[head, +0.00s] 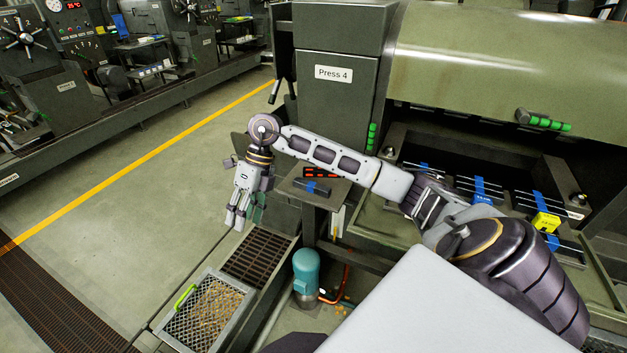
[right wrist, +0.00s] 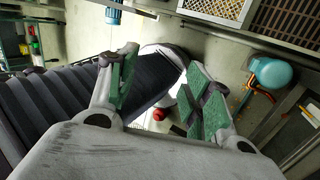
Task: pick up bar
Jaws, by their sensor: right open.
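My right gripper (head: 240,212) hangs with its fingers down, left of a small shelf (head: 335,192) by the Press 4 cabinet. It is open and empty; in the right wrist view (right wrist: 160,82) its two green-padded fingers are spread apart with nothing between them that they touch. A short dark bar with a blue band (head: 314,187) lies on the small shelf, to the right of the gripper and apart from it. No bar can be made out in the right wrist view. My left gripper is not in view.
A mesh-covered crate (head: 208,312) and a dark floor grate (head: 258,254) lie below the gripper. A teal canister (head: 306,271) stands below the shelf; it also shows in the right wrist view (right wrist: 272,72). Open floor lies left.

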